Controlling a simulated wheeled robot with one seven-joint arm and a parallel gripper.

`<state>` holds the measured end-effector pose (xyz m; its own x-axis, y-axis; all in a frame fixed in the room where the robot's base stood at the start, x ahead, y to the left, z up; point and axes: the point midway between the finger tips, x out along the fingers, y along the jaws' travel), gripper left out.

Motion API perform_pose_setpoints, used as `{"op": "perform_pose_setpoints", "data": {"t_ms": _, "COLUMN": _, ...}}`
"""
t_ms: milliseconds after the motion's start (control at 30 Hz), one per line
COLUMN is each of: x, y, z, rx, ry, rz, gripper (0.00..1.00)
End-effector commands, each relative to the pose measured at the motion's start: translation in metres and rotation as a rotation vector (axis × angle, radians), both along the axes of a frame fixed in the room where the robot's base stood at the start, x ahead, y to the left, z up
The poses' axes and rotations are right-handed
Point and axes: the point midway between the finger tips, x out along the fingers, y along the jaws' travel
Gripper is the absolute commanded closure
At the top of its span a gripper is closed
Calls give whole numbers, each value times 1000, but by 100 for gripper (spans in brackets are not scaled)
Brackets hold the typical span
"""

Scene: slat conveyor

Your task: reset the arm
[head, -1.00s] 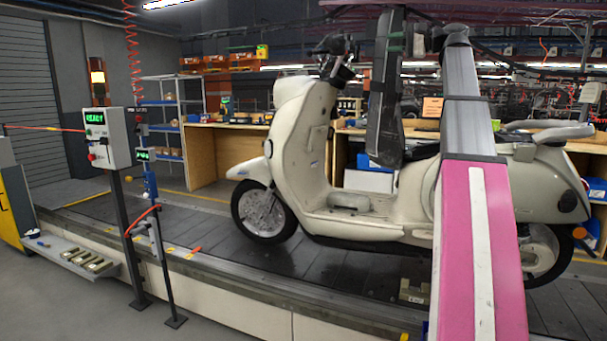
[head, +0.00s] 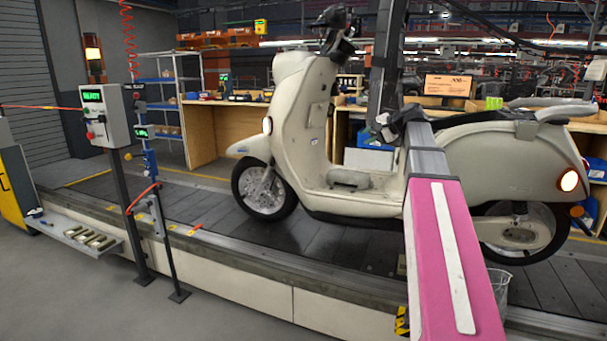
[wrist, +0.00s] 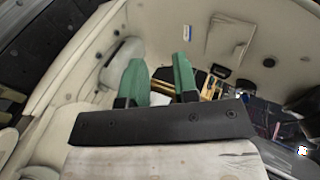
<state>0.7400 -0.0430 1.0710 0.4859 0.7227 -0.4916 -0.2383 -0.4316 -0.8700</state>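My arm, with its pink link, reaches up from the lower right of the head view in front of the cream scooter (head: 295,120). Its far end is low, by the scooter's seat area. I cannot make out my gripper's fingers in the head view. In the wrist view, my gripper (wrist: 159,62) shows two green fingers standing apart, with no held object visible between their tips. Cream scooter bodywork (wrist: 75,65) fills much of the wrist view behind and beside the fingers. I cannot tell the exact gap between fingers and bodywork.
The scooter stands upright on the slat conveyor (head: 330,240). A control box (head: 104,115) on a post and a small shelf (head: 75,235) are at left. Workbenches (head: 205,135) stand behind. A clear bin (head: 497,287) is beside the pink link. The grey floor at lower left is clear.

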Motion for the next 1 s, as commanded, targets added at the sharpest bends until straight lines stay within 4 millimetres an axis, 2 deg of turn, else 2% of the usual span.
{"op": "perform_pose_setpoints", "data": {"t_ms": 33, "x": -7, "y": 6, "z": -31, "rx": -35, "ry": 21, "rz": 3, "gripper": 72}}
{"op": "perform_pose_setpoints", "data": {"t_ms": 100, "x": -11, "y": 11, "z": -67, "rx": -87, "ry": 43, "rz": 6, "gripper": 72}}
{"op": "perform_pose_setpoints", "data": {"t_ms": 267, "x": -28, "y": 22, "z": -145, "rx": -209, "ry": 93, "rz": 25, "gripper": 72}}
{"op": "perform_pose_setpoints", "data": {"t_ms": 500, "x": -68, "y": 36, "z": -254, "rx": -401, "ry": 163, "rz": 84, "gripper": 72}}
{"op": "perform_pose_setpoints", "data": {"t_ms": 800, "x": -137, "y": 47, "z": -370, "rx": -644, "ry": 241, "rz": 205, "gripper": 72}}
{"op": "perform_pose_setpoints", "data": {"t_ms": 1000, "x": -191, "y": 48, "z": -433, "rx": -806, "ry": 286, "rz": 316, "gripper": 72}}
